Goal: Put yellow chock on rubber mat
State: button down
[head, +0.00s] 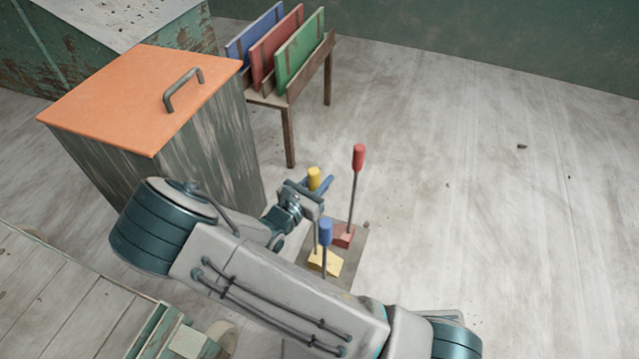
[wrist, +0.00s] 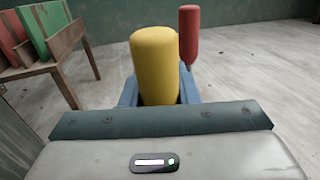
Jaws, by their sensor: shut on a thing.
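The yellow chock has a yellow block (head: 325,263), a thin rod and a yellow grip. My gripper (head: 315,188) is shut on the yellow grip, which also shows between the blue fingers in the wrist view (wrist: 155,65). The block is over a flat grey-brown mat (head: 354,266) on the floor; I cannot tell whether it touches it. My arm hides the near part of the mat.
A red chock (head: 342,236) with a tall red grip stands at the mat's far side. A blue grip (head: 325,232) rises in front of the yellow block; its base is hidden.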

jog(key=shift+r, duration=0.1)
jog(key=c, duration=1.1)
grip_release()
jog(key=shift+f, duration=0.2)
jog(key=shift+s+a+r, duration=0.2)
jog(key=shift+s+r, duration=0.05)
jog(key=p+v, duration=0.4)
jog(key=v, duration=0.7)
jog(key=shift+s, duration=0.2)
jog(key=shift+a, duration=0.1)
